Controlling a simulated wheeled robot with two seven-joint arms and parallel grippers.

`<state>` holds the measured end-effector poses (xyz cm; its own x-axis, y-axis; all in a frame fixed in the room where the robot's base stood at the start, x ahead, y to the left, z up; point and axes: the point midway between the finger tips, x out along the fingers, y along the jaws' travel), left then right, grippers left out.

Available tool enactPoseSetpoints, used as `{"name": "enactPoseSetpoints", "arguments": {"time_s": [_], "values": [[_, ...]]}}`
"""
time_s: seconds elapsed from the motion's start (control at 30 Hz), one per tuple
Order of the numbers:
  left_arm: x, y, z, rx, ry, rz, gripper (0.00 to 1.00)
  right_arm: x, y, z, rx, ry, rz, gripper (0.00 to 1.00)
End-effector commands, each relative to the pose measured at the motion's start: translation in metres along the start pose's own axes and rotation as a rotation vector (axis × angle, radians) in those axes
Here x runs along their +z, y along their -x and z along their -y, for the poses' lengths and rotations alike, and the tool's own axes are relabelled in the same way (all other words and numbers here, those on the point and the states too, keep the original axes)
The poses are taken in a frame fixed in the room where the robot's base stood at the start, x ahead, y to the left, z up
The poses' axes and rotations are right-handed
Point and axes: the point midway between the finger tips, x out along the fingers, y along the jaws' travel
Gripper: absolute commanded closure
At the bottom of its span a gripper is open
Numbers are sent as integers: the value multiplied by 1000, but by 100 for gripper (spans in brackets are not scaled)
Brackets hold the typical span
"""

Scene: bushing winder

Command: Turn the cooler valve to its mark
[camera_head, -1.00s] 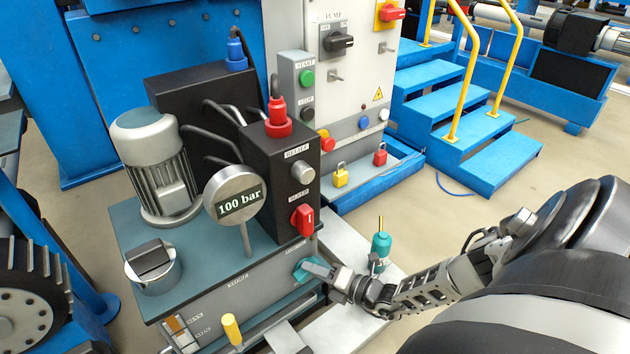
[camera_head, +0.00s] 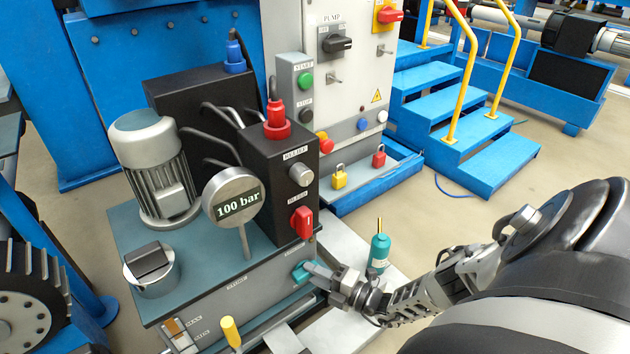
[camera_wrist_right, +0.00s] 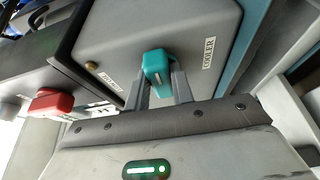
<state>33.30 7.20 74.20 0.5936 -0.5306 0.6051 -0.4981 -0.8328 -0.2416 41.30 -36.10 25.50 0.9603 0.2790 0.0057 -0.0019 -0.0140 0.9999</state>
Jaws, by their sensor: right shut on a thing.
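The cooler valve is a teal handle (camera_head: 303,272) on the right side of the grey hydraulic tank, low below the red bleed knob. It also shows in the right wrist view as a teal handle (camera_wrist_right: 156,68) beside the COOLER label (camera_wrist_right: 208,53), with a second label (camera_wrist_right: 112,82) on its other side. My right gripper (camera_head: 316,270) is at the handle; in the right wrist view its two grey fingers (camera_wrist_right: 163,84) are shut on the teal handle, one on each side. The valve's mark cannot be made out. My left gripper is not in view.
The red knob (camera_head: 301,222) and relief knob (camera_head: 300,174) sit above on the black block. The pressure gauge (camera_head: 238,203) reads 100 bar. Open floor lies toward the blue steps (camera_head: 470,120).

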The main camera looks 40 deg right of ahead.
Motion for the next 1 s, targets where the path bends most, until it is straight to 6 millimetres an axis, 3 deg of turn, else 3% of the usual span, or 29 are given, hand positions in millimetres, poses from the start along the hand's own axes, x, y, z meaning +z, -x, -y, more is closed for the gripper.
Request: {"name": "enactPoseSetpoints", "arguments": {"time_s": [0.2, 0.23, 0.3, 0.67, 0.83, 1.0], "values": [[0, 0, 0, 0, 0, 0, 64, 1, -3, -2, 4, -4, 6, 99], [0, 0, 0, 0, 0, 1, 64, 1, -3, -2, 4, -4, 6, 71], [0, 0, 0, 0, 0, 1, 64, 1, -2, -1, 4, -3, 5, 55], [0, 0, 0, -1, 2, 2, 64, 1, 4, -1, 0, -1, 2, 55], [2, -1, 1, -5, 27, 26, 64, 0, 30, -1, -3, 0, 1, 55], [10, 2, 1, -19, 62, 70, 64, 0, 72, 0, -5, -2, 2, 55]]}}
